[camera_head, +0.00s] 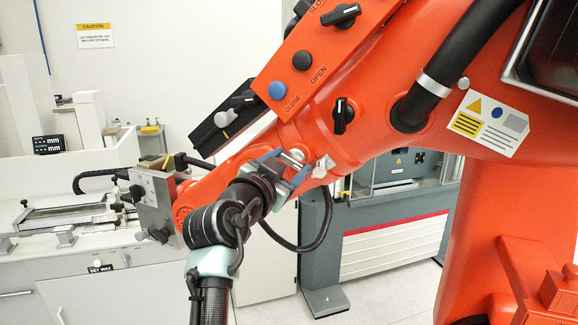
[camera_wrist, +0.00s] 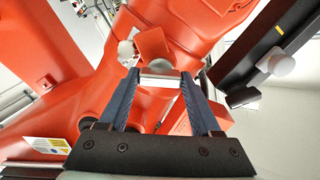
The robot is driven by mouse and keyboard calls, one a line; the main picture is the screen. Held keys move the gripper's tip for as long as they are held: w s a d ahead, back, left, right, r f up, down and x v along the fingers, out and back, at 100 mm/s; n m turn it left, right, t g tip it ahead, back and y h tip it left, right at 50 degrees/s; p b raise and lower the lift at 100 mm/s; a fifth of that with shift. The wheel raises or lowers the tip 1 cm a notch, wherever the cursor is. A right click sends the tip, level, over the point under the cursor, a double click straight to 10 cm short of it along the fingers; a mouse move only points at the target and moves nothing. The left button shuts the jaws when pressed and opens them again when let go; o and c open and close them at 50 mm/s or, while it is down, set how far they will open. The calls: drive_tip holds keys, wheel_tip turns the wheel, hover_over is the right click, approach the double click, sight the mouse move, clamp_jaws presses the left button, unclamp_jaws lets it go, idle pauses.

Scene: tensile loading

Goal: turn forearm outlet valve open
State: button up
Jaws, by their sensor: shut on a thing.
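The large orange arm crosses the head view, its forearm (camera_head: 235,165) reaching down to the left. A small silver metal piece (camera_head: 297,154), seemingly the forearm outlet valve handle, is on the forearm. My gripper (camera_head: 288,163) is at the forearm's side with its blue fingers around this piece. In the wrist view, my gripper (camera_wrist: 159,78) is shut on the silver piece (camera_wrist: 158,71), which spans between the fingertips. An orange block (camera_wrist: 152,44) shows just behind it. The fingers partly hide the valve body, and I cannot tell its turned position.
A white knob-like fitting (camera_head: 322,167) sits just right of my gripper. Above are black selector knobs (camera_head: 341,116), a blue button (camera_head: 278,90) and a dark box (camera_head: 222,122). A black hose (camera_head: 318,228) loops below. A grey cabinet (camera_head: 385,235) stands behind.

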drive_tip(key=n+b, duration=0.1)
drive_tip(key=n, duration=0.3)
drive_tip(key=shift+b, duration=0.3)
drive_tip(key=n, duration=0.5)
drive_tip(key=shift+n, duration=0.3)
drive_tip(key=n+p, duration=0.1)
drive_tip(key=n, duration=0.4)
drive_tip(key=shift+n+p, duration=0.85)
drive_tip(key=shift+n, duration=1.95)
drive_tip(key=o, duration=1.4)
